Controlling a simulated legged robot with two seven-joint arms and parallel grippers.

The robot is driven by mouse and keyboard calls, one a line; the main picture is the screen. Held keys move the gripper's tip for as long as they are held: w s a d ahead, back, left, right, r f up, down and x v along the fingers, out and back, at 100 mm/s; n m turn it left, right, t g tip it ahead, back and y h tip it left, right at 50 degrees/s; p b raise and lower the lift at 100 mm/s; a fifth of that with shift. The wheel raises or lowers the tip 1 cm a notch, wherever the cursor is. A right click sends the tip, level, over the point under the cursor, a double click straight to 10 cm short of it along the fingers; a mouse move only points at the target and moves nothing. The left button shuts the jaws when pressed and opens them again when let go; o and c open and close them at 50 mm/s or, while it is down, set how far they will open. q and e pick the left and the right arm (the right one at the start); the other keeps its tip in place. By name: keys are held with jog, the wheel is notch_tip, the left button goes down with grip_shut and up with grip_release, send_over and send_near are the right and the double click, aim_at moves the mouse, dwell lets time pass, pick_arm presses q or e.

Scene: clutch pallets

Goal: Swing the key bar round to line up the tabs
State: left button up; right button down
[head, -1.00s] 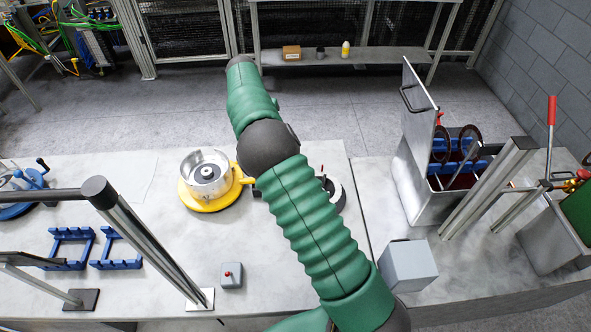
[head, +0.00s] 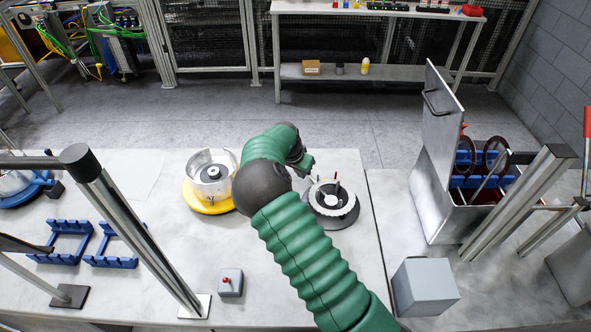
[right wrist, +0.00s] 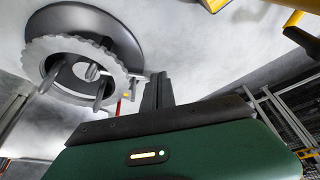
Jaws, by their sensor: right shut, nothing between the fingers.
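A dark round fixture with a toothed grey ring (head: 345,218) and several upright pins stands on the bench, right of my right arm in the head view. The toothed ring also shows at the upper left of the right wrist view (right wrist: 45,50), with pegs inside it. My right gripper (right wrist: 158,90) is shut and empty, with its fingers beside the ring and apart from it. In the head view my right gripper (head: 303,165) is partly hidden by the arm. I cannot clearly single out the key bar or the tabs. My left gripper is not in view.
A steel drum (head: 220,162) on a yellow round base (head: 207,202) stands left of my arm. Blue racks (head: 70,243) lie left.

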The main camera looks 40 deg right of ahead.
jog(key=shift+w+d+f, duration=0.1)
jog(key=shift+w+d, duration=0.1)
jog(key=shift+d, duration=0.4)
jog(key=shift+w+d, duration=0.2)
jog(key=shift+d, duration=0.4)
jog(key=shift+a, duration=0.15)
jog(key=shift+d+r+m+p, duration=0.2)
jog(key=shift+d+m+p, duration=0.2)
jog(key=shift+d+p, duration=0.05)
jog(key=d, duration=0.2)
jog(key=shift+s+d+f+b, duration=0.1)
jog(key=shift+s+d+b, duration=0.1)
jog(key=shift+d+b, duration=0.1)
jog(key=shift+s+d, duration=0.1)
jog(key=shift+d, duration=0.2)
